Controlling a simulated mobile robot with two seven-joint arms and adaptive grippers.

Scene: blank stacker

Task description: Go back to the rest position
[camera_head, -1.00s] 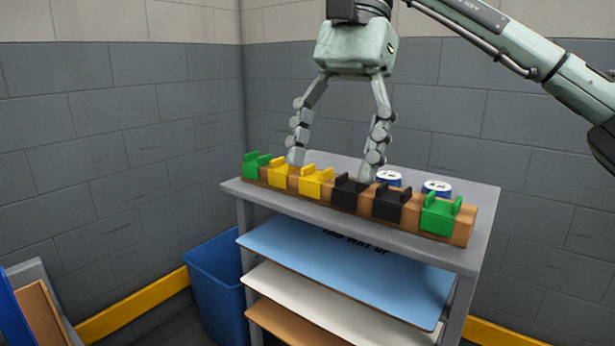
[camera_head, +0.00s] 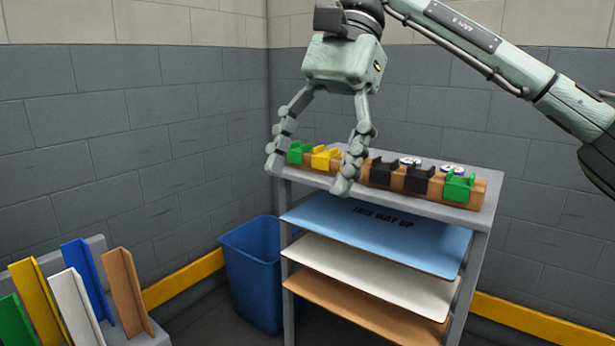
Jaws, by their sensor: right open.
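My right gripper (camera_head: 308,176) hangs in front of the left half of the shelf unit, its two jointed fingers spread wide with nothing between them. Its arm comes in from the upper right. Behind the fingers, a wooden bar (camera_head: 484,193) on the shelf top carries several clips: green (camera_head: 459,187), yellow (camera_head: 322,158) and black (camera_head: 420,179). One finger hides part of the bar. My left gripper is not in view.
The grey shelf unit (camera_head: 474,216) holds blue (camera_head: 375,230), white (camera_head: 370,275) and brown (camera_head: 365,310) sheets. Two cans (camera_head: 410,162) stand behind the bar. A blue bin (camera_head: 255,275) is left of it. Colored upright pieces (camera_head: 85,280) stand at lower left.

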